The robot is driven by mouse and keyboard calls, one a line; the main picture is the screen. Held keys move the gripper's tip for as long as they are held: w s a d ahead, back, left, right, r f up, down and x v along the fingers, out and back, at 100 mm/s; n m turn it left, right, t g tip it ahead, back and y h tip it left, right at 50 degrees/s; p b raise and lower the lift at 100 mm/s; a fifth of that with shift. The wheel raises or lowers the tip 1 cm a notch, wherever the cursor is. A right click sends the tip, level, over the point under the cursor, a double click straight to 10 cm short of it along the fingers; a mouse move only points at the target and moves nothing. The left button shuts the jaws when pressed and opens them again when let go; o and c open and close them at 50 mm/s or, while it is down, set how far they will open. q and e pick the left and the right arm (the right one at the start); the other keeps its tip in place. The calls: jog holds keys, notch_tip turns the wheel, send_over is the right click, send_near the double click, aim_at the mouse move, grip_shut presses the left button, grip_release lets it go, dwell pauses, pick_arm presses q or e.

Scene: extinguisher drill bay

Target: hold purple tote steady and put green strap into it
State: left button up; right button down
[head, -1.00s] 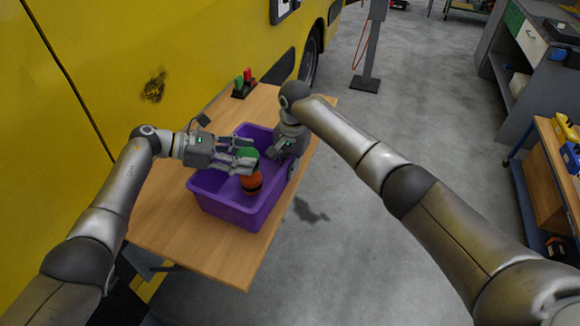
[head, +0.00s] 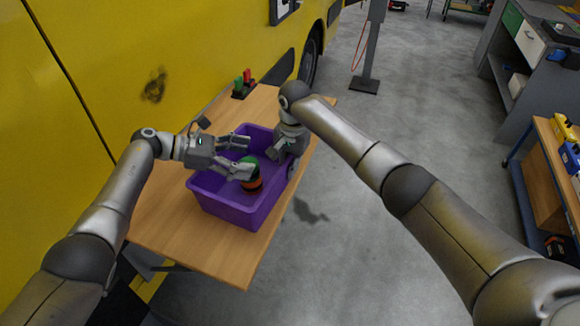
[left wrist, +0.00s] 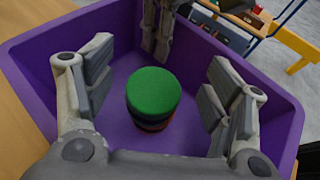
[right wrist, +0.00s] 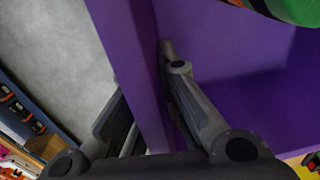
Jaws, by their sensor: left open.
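The purple tote (head: 228,212) stands on the wooden table. The green strap (head: 254,183), a roll with a green top, a dark band and an orange lower part, is inside the tote. In the left wrist view the strap (left wrist: 153,92) sits upright between my open fingers, with gaps on both sides. My left gripper (head: 246,157) is over the tote, fingers spread. My right gripper (head: 281,150) is at the tote's right rim. In the right wrist view its fingers (right wrist: 145,85) straddle the purple wall, one on each side; the outer finger is partly hidden.
A small holder with red and green pieces (head: 243,84) stands at the table's far end. The yellow vehicle (head: 150,60) runs along the left. Bare table (head: 190,245) shows in front of the tote. A workbench (head: 500,80) stands to the right across open floor.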

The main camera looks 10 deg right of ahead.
pick_arm(q)
jog(key=shift+s+a+f, duration=0.1)
jog(key=shift+s+f, duration=0.1)
jog(key=shift+f, duration=0.3)
jog(key=shift+s+a+f, duration=0.1)
jog(key=shift+s+f, duration=0.05)
jog(key=shift+f, duration=0.35)
pick_arm(e)
jog(key=shift+a+r, duration=0.1)
jog(key=shift+a, duration=0.05)
pick_arm(q)
jog(key=shift+a+r, duration=0.1)
jog(key=shift+a, duration=0.15)
pick_arm(e)
jog(key=shift+w+f, duration=0.15)
jog(key=shift+f, duration=0.05)
jog(key=shift+d, duration=0.2)
pick_arm(q)
jog(key=w+r+v, duration=0.1)
jog(key=v, duration=1.1)
jog(key=shift+d+r, duration=0.35)
jog(key=shift+d, duration=0.05)
pick_arm(e)
jog(key=c, duration=1.6)
grip_release()
jog(key=shift+a, duration=0.1)
jog(key=shift+o, duration=0.2)
